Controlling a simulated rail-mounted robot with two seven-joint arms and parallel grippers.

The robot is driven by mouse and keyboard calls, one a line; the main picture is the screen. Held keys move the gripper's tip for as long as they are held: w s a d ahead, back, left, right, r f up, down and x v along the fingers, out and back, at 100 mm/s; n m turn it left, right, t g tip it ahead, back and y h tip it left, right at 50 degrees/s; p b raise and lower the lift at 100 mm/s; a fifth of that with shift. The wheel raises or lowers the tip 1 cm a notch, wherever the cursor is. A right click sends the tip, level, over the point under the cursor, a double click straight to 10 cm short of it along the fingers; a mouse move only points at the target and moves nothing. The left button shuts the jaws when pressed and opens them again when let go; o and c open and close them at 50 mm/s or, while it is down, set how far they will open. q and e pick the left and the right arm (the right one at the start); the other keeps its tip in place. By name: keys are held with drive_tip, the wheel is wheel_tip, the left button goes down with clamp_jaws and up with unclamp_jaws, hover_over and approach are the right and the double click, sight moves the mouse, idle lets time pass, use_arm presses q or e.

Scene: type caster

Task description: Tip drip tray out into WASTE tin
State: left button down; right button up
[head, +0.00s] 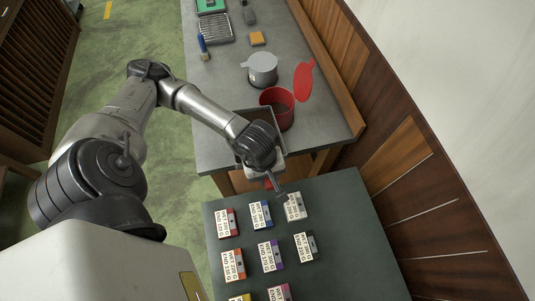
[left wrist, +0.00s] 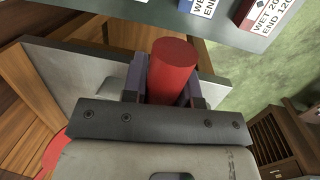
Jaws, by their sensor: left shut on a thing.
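My left gripper (head: 270,181) is shut on a red cylindrical handle (left wrist: 172,70), seen close up between its fingers in the left wrist view. A red open tin (head: 270,97), probably the WASTE tin, stands just beyond the tray. Its label cannot be read. My right gripper is not in view.
A red lid (head: 304,80) stands open beside the red tin. A grey lidded pot (head: 263,70) is behind it on the grey bench (head: 215,120). Several labelled blocks (head: 268,255) lie on the dark green table (head: 350,230) in front. A wooden ledge (head: 330,75) borders the bench.

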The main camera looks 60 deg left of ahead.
use_arm(q)
drive_tip(key=shift+w+a+r+p, duration=0.15)
drive_tip(key=shift+r+p, duration=0.2)
drive_tip(key=shift+p, duration=0.1)
drive_tip(key=shift+w+a+r+p, duration=0.1)
drive_tip(key=shift+w+r+p, duration=0.05)
drive_tip(key=shift+r+p, duration=0.25)
drive_tip(key=shift+w+a+r+g+h+p, duration=0.15)
drive_tip(key=shift+w+r+g+h+p, duration=0.15)
drive_tip(key=shift+p, duration=0.25)
drive_tip(key=shift+w+a+r+g+h+p, duration=0.1)
drive_tip(key=shift+a+r+g+p, duration=0.1)
drive_tip(key=shift+r+p, duration=0.3)
drive_tip(key=shift+f, duration=0.1)
drive_tip(key=shift+w+a+r+g+p, duration=0.25)
drive_tip(key=shift+r+p, duration=0.15)
drive_tip(key=shift+r, duration=0.1)
drive_tip(key=shift+w+a+r+g+p, duration=0.1)
drive_tip(key=shift+w+r+g+p, duration=0.1)
drive_tip(key=shift+r+p, duration=0.2)
drive_tip(key=shift+r, duration=0.1)
drive_tip(key=shift+w+a+r+h, duration=0.2)
drive_tip(key=shift+w+r+h, duration=0.05)
drive_tip(key=shift+r+h, duration=0.1)
drive_tip(key=shift+w+a+r+g+p, duration=0.3)
drive_tip(key=shift+w+r+p, duration=0.1)
drive_tip(key=shift+r+p, duration=0.15)
drive_tip(key=shift+w+a+r+h, duration=0.1)
drive_tip(key=shift+r+h, duration=0.1)
drive_tip(key=shift+h, duration=0.05)
